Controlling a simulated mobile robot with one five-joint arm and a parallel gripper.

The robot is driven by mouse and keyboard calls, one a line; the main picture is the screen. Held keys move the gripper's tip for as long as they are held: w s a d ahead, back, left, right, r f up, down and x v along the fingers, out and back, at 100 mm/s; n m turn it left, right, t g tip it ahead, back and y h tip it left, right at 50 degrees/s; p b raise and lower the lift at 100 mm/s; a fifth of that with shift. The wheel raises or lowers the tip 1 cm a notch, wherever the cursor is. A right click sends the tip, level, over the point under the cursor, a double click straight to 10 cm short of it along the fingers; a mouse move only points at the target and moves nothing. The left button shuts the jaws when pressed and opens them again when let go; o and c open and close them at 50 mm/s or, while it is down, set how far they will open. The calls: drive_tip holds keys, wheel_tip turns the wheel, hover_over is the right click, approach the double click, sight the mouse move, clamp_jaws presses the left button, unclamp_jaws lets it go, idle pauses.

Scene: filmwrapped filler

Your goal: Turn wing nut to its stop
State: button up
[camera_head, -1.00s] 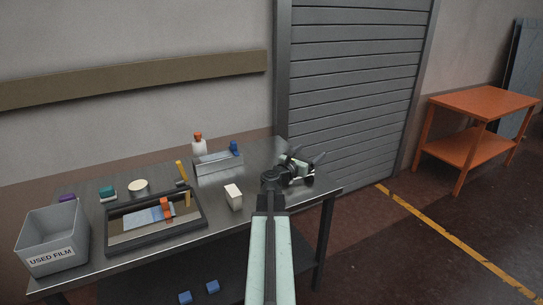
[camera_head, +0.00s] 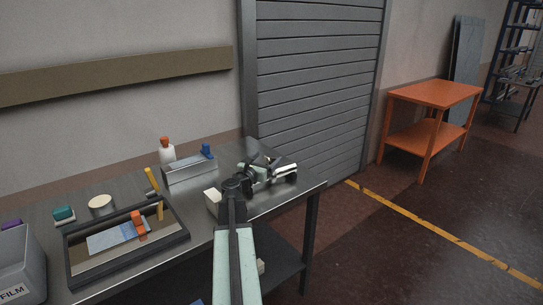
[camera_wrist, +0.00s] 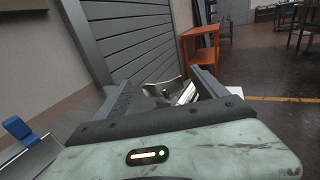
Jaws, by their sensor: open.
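A silvery metal piece with two flared wings, apparently the wing nut (camera_wrist: 163,92), shows beyond and between my fingers in the wrist view. A bright metal part lies just right of it, partly hidden by my right finger. My gripper (camera_wrist: 166,80) is open, with the wings in the gap and no visible contact. In the head view my gripper (camera_head: 267,153) is over the table's right end. Bright metal (camera_head: 287,168) shows beside it there, but my gripper and arm hide much of that spot, and I cannot make out the nut's angle or its stop.
The metal table (camera_head: 285,198) also holds a black-rimmed tray (camera_head: 115,268), a grey bin (camera_head: 22,262), a small metal caddy (camera_head: 190,170), a white bottle (camera_head: 167,153) and a pale block (camera_head: 212,201). An orange table (camera_head: 435,94) stands apart on the right. Open floor lies between.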

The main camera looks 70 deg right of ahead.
drive_tip(key=d, duration=0.5)
drive_tip(key=shift+s+d, duration=0.2)
drive_tip(key=shift+s, duration=0.15)
drive_tip(key=c, duration=1.4)
drive_tip(key=m+g, duration=0.2)
drive_tip(key=g, duration=0.1)
drive_tip(key=shift+d+g+y, duration=0.1)
drive_tip(key=shift+g+y, duration=0.2)
drive_tip(key=shift+y, duration=0.1)
drive_tip(key=m+g, duration=0.1)
drive_tip(key=m+g+y, duration=0.1)
drive_tip(key=g, duration=0.1)
drive_tip(key=shift+s+a+m, duration=0.2)
drive_tip(key=shift+s+m, duration=0.1)
drive_tip(key=shift+s, duration=0.1)
drive_tip(key=shift+s+a+y, duration=0.1)
drive_tip(key=shift+a+y, duration=0.05)
drive_tip(key=shift+y, duration=0.15)
drive_tip(key=o, duration=1.4)
